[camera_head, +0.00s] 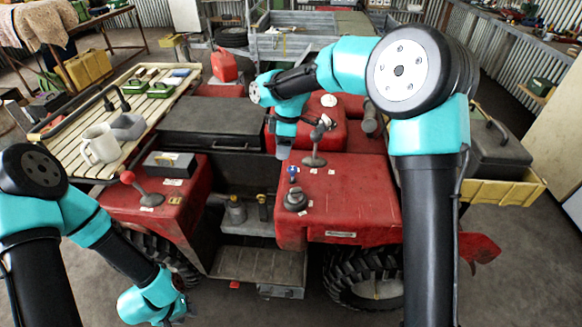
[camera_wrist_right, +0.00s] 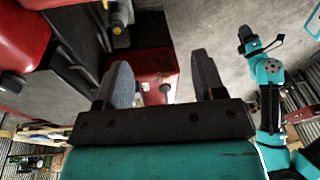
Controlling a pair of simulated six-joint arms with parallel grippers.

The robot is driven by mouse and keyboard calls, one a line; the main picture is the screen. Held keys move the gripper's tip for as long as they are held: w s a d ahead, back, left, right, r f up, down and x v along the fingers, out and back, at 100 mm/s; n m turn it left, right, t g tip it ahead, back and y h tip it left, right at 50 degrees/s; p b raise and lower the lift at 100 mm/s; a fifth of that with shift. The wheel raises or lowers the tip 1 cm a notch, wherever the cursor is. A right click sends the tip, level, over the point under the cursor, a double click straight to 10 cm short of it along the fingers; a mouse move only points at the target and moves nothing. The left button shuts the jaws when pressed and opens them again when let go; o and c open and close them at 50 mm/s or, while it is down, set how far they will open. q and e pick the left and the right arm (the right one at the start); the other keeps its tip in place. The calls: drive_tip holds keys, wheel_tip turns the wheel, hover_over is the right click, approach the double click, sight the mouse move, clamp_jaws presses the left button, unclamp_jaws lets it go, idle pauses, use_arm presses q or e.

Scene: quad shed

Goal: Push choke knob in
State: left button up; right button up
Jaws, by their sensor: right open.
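A small blue knob (camera_head: 293,171) stands up from the red right-hand panel (camera_head: 345,205) of the quad, behind a round black dial (camera_head: 296,200). No readable label tells which control is the choke knob. My right gripper's wrist hangs down just behind and left of the blue knob in the head view. Its fingers (camera_wrist_right: 165,85) are open and empty in the right wrist view, with a red surface (camera_wrist_right: 150,65) beyond them. I cannot tell whether they touch anything. My left wrist is low at the bottom left in the head view, apart from the quad's controls; its fingers are not clear.
A grey lever (camera_head: 315,148) stands close behind the blue knob. A red-knobbed lever (camera_head: 130,179) is on the left panel. A yellow crate (camera_head: 500,192) is at the right. The floor in front is clear.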

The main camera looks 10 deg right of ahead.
sight(292, 169)
drive_tip(key=w+d+r+n+h, duration=0.1)
drive_tip(key=w+d+r+n, duration=0.2)
drive_tip(key=n, duration=0.4)
drive_tip(key=shift+w+d+r+t+h, duration=0.35)
drive_tip(key=shift+d+r, duration=0.2)
drive_tip(key=shift+r, duration=0.35)
wheel_tip(292, 169, down, 18)
drive_tip(key=shift+r, duration=0.25)
